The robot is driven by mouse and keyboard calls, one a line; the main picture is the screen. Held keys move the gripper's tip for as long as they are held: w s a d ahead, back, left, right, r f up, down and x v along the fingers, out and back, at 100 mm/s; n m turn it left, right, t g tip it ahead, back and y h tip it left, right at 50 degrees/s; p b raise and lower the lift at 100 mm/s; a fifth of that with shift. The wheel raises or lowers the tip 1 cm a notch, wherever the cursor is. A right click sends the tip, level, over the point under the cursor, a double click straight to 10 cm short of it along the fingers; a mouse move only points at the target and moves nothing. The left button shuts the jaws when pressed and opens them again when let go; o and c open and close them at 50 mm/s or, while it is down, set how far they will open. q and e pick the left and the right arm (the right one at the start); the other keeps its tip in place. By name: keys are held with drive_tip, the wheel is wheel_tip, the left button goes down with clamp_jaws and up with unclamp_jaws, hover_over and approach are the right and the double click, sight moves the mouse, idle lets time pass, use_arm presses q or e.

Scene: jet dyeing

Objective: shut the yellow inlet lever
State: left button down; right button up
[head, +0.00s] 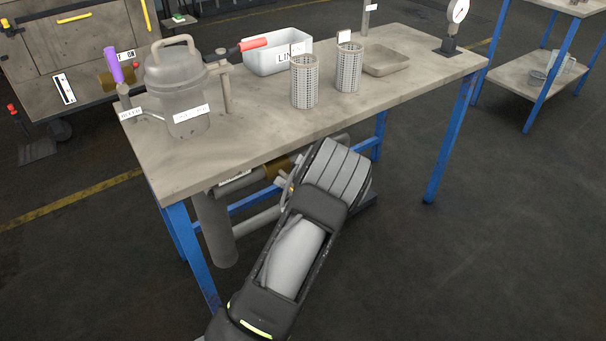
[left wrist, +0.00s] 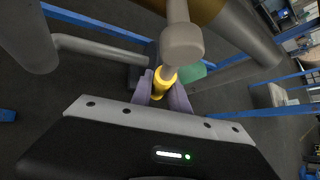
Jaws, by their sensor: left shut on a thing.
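The yellow inlet lever (left wrist: 163,82) shows in the left wrist view as a yellow grip on the end of a grey rod. My left gripper (left wrist: 161,92) is shut on this grip, with a finger on each side. In the head view my left gripper (head: 287,187) is below the table's front edge, beside the pipework and a brass-coloured valve body (head: 277,168). My forearm and wrist hide most of the lever there. The brass body also shows at the top of the left wrist view (left wrist: 206,8). My right gripper is in neither view.
Grey pipes (head: 214,230) and blue legs (head: 438,150) stand under the table (head: 240,130).

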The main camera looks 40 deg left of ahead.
use_arm(q)
drive_tip(key=shift+s+a+m+g+p, duration=0.15)
drive_tip(key=shift+s+m+g+p, duration=0.4)
drive_tip(key=shift+g+p, duration=0.2)
drive_tip(key=shift+s+a+f+m+g+y+p, duration=0.25)
drive_tip(key=shift+s+g+p, duration=0.1)
drive_tip(key=shift+s+g, duration=0.25)
drive_tip(key=shift+s+a+f+m+g+y+p, duration=0.1)
drive_tip(key=shift+s+m+g+y+p, duration=0.15)
drive_tip(key=shift+s+g, duration=0.35)
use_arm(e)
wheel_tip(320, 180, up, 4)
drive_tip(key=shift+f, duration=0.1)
use_arm(q)
drive_tip(key=c, duration=1.3)
unclamp_jaws()
